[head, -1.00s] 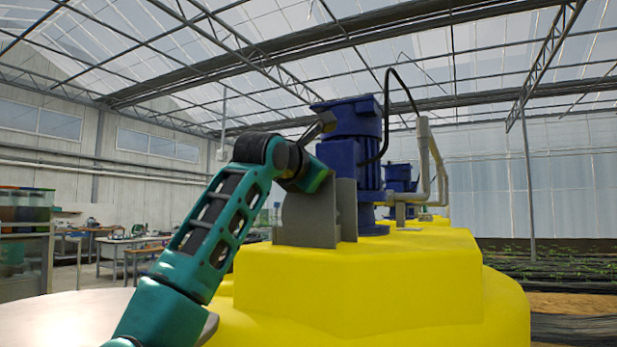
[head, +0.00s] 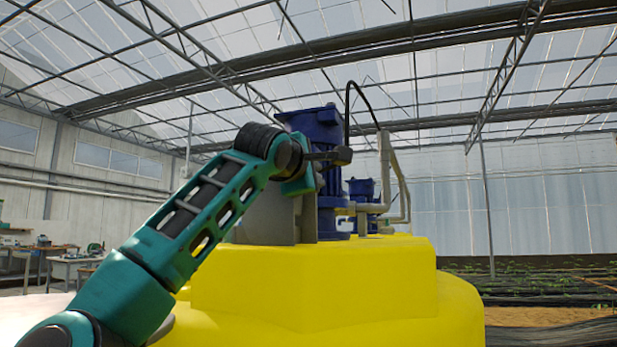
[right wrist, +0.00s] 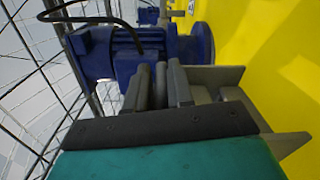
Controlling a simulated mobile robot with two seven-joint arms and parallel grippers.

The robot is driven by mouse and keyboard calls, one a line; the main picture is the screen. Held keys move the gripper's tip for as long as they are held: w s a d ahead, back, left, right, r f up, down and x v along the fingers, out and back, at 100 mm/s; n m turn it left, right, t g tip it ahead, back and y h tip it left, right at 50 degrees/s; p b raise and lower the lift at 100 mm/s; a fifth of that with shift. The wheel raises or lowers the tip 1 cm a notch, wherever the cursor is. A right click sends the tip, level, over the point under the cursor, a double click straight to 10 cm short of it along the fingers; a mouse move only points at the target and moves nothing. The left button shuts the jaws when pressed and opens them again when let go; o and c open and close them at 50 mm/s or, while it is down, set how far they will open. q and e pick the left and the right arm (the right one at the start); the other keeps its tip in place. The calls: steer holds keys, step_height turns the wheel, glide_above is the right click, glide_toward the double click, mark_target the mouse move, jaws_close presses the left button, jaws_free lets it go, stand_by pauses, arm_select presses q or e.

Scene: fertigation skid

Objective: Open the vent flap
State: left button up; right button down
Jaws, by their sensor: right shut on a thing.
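My right gripper (head: 338,156) reaches in from the left, in front of the blue motor (head: 318,124). In the right wrist view its fingers (right wrist: 162,84) are close together and shut on a thin grey piece, apparently of the vent flap; the grip is largely hidden. The grey vent part (head: 268,217), with upright plates, stands on the yellow tank (head: 310,290) just below my wrist. Its plates also show in the right wrist view (right wrist: 218,77), beside the fingers. How far the flap stands open I cannot tell. My left gripper is out of view.
A second blue motor (head: 362,190) and grey pipes (head: 384,165) stand farther back on the tank. A black cable (head: 350,95) arches above the near motor. Workbenches (head: 70,268) stand far left; plant beds (head: 530,280) lie at right.

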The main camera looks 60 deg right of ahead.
steer(key=shift+f, duration=0.3)
steer(key=shift+w, duration=0.1)
steer(key=c, duration=1.1)
jaws_free()
steer(key=shift+w, duration=0.15)
steer(key=shift+c, duration=0.2)
steer(key=shift+o, duration=0.2)
steer(key=shift+r, duration=0.15)
steer(key=s+a+b, duration=0.1)
steer(key=a, duration=1.2)
steer(key=shift+s, duration=0.15)
